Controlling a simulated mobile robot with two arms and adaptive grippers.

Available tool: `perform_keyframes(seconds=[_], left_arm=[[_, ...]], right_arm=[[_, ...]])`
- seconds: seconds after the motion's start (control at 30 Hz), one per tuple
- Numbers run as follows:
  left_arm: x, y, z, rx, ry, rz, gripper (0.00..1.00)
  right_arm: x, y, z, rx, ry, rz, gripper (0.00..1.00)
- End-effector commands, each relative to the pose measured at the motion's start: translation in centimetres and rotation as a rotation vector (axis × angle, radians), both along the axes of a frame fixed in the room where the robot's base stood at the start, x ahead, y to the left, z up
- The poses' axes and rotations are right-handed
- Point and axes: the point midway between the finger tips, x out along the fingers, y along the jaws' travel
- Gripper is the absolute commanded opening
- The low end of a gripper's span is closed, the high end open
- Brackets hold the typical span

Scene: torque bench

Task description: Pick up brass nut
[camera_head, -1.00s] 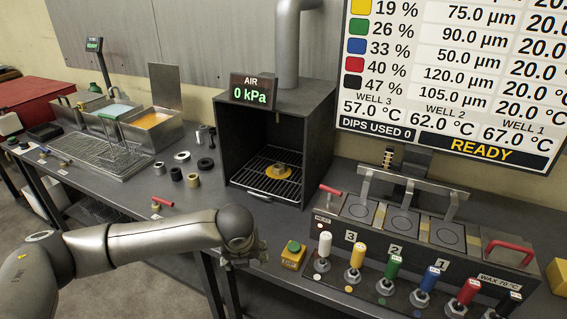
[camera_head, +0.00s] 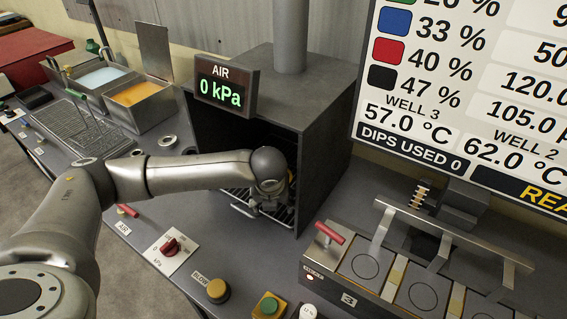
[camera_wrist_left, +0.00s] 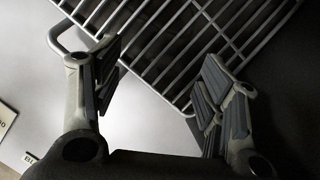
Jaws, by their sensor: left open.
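My left gripper (camera_head: 270,203) is at the front opening of the dark booth (camera_head: 313,110), over the front part of its wire rack (camera_head: 240,200). In the left wrist view the gripper (camera_wrist_left: 160,62) has its two fingers wide apart with nothing between them. The rack's bars (camera_wrist_left: 180,45) and front handle lie beyond the fingers. No brass nut can be made out now. The rack's middle, where a brass-coloured nut on a yellow disc showed earlier, is hidden behind my left gripper and wrist in the head view. My right gripper is out of view.
The booth's side walls and the AIR display (camera_head: 222,87) stand close around my left arm. A red knob (camera_head: 170,246) and a yellow button (camera_head: 217,290) are on the bench front. The well unit with a red handle (camera_head: 329,232) stands at right.

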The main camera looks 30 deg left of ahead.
Motion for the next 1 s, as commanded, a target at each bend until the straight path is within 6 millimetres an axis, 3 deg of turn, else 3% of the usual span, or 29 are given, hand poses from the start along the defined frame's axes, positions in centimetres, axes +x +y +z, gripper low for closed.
perform_keyframes(seconds=[0.1, 0.4, 0.77, 1.0], left_arm=[[0.7, 0.3, 0.0, 0.000, 0.000, 0.002, 0.66], [5.0, 2.2, 0.0, 0.000, 0.000, 0.002, 0.66], [7.3, 3.1, 0.0, 0.000, 0.000, 0.001, 0.66], [10.2, 4.4, 0.0, 0.000, 0.000, 0.002, 0.66]], right_arm=[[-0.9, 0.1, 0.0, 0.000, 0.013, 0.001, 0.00], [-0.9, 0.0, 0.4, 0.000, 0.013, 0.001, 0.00], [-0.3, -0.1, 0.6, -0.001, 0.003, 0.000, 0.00], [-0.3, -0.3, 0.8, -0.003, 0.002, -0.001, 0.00]])
